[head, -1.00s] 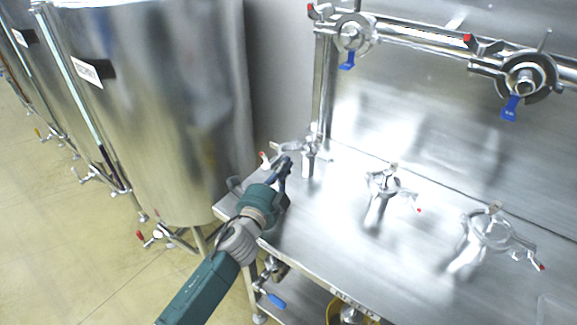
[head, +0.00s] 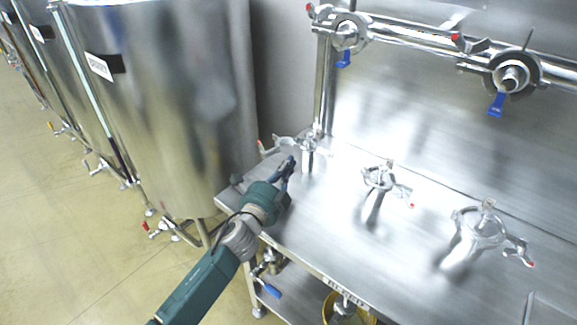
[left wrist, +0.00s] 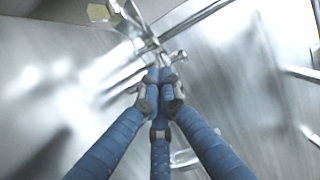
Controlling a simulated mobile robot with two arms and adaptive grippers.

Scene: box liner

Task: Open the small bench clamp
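Three steel clamps stand on the metal bench. The leftmost, which looks smallest, is the small bench clamp (head: 309,148), with its red-tipped handle (head: 272,149) sticking out to the left. My left gripper (head: 291,162) is just in front of it, below the handle. In the left wrist view the blue fingers of my left gripper (left wrist: 160,76) come together at their tips, close to blurred metal parts of the clamp (left wrist: 152,46). I cannot tell whether the tips touch it, and I see nothing clearly held between them. My right gripper is not in view.
Another clamp (head: 379,179) and a larger one (head: 480,226) stand further right on the bench (head: 330,240). Pipes with blue-handled valves (head: 497,103) run along the back wall. A large steel tank (head: 165,110) stands close on the left. The bench front is clear.

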